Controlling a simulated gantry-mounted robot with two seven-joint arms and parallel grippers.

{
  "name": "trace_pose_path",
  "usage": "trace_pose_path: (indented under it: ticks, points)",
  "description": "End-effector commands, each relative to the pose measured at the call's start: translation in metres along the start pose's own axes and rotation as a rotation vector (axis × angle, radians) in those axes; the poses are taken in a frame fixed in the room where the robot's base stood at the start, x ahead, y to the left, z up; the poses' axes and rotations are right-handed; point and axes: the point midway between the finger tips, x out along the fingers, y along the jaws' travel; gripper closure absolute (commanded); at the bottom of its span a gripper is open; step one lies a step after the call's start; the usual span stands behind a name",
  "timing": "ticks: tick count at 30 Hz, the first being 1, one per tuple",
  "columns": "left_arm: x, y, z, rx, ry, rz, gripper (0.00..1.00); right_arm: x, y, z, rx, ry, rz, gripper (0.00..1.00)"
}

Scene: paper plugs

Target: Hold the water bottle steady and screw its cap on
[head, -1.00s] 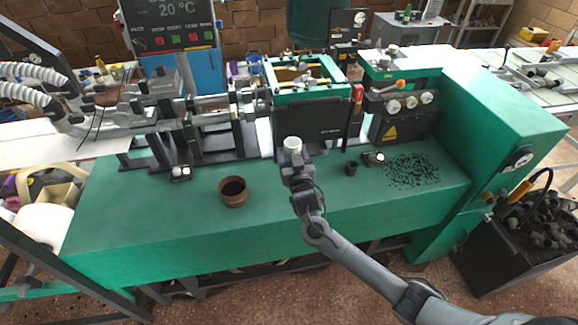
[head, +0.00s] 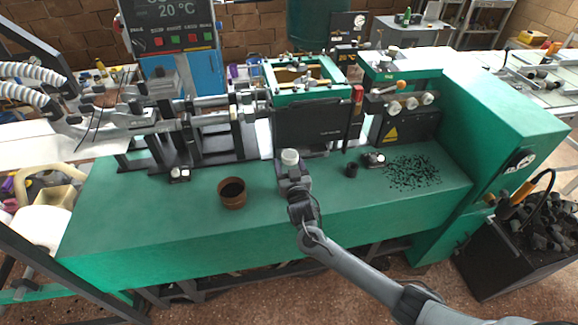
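A small white cylinder with a rounded top (head: 290,157) stands at the tip of my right gripper (head: 291,173), over the green bench top near its back middle. I cannot tell whether it is the bottle or its cap. The gripper appears shut on it, though the fingers largely hide its lower part. No separate water bottle or loose cap can be made out. My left gripper is not in view.
A brown cup with dark contents (head: 232,193) stands left of my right gripper on the green bench (head: 130,215). A machine with a black panel (head: 312,126) stands close behind. The bench's front left is clear.

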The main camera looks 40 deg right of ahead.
Motion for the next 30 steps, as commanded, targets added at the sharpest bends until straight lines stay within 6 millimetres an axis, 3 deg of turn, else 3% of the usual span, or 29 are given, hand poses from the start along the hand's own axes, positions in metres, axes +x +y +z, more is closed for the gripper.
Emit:
trace_pose_path:
  ticks: [9, 10, 15, 26, 30]
  points:
    - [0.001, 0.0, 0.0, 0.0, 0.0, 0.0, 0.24, 0.0, 0.0, 0.002, 0.001, 0.001, 0.001, 1.0]
    - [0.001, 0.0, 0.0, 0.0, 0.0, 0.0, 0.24, 0.0, 0.0, 0.003, 0.001, 0.001, 0.001, 0.31]
    - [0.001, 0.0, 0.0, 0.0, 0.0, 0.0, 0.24, 0.0, 0.0, 0.002, 0.0, 0.001, 0.0, 0.06]
    - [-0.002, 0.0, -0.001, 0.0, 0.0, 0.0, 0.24, 0.0, 0.0, -0.003, 0.0, 0.002, 0.0, 0.06]
    - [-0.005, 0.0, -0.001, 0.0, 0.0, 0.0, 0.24, -0.014, 0.0, -0.001, 0.002, 0.0, -0.001, 0.06]
